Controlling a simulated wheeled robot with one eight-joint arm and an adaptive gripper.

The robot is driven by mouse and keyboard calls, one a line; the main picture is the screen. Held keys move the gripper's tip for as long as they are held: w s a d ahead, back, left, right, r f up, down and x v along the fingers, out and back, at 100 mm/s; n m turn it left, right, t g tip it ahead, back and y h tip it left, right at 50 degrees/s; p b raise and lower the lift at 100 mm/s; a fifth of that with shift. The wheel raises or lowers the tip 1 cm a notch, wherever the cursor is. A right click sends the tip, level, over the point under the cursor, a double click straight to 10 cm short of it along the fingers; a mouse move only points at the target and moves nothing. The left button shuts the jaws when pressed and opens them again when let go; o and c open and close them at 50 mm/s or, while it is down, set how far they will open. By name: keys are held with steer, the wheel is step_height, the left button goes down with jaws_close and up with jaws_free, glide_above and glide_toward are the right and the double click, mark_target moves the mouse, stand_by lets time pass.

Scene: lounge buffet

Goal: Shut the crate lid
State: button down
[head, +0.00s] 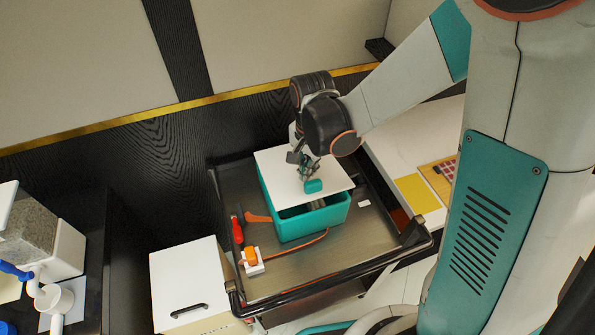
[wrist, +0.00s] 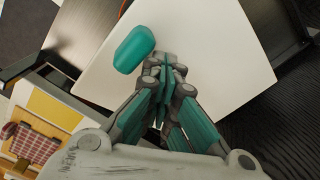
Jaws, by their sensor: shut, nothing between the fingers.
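The teal crate (head: 305,223) stands on a dark trolley. Its white lid (head: 278,165) lies over most of the opening but is not flush. A dark gap and part of the inside show along the near edge, between lid and rim. A teal handle (head: 314,187) sits on the lid near that edge. My gripper (head: 308,173) is shut and empty, low over the lid just behind the handle. In the wrist view the fingertips (wrist: 164,72) are over the white lid (wrist: 215,55), beside the handle (wrist: 134,49). I cannot tell whether they touch the lid.
The trolley (head: 285,283) has a raised black rail. A red-handled tool (head: 238,230) and an orange-and-white item (head: 251,260) with a cable lie left of the crate. A white box (head: 188,285) stands left. A dark wall rises behind.

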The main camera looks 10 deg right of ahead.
mark_target(310, 181)
steer(key=shift+s+f, duration=0.1)
steer(key=f+b, duration=0.1)
steer(key=s+f+b, duration=0.1)
steer(key=f+b, duration=0.1)
steer(key=shift+d+f, duration=0.1)
steer(key=shift+d, duration=0.05)
stand_by(0.4)
steer(key=shift+s+f+b, duration=0.15)
steer(key=shift+f+b, duration=0.3)
steer(key=shift+b, duration=0.05)
steer(key=shift+r+p, duration=3.3)
steer(key=shift+r, duration=1.35)
